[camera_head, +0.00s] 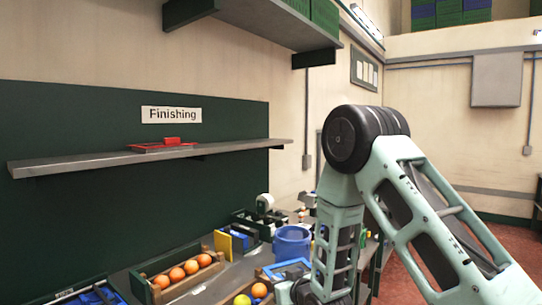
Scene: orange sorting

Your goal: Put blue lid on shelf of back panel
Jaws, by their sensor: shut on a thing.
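A flat blue rectangular piece that looks like the blue lid (288,268) shows at the bottom centre, just left of my lower arm and partly hidden by it. I cannot tell if it is held or resting. The grey shelf (75,163) runs across the dark green back panel (60,120), under a "Finishing" sign (171,114). A red lid-like piece with a raised handle (165,145) lies on the shelf near its middle. My arm bends down toward the bottom edge; its gripper is not visible.
Below the shelf, the bench holds a wooden crate of oranges (150,272), a blue bucket (292,245), a yellow panel (223,244) and a blue-edged tray (85,291). An upper shelf (265,24) juts out above. The shelf is bare on both sides of the red piece.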

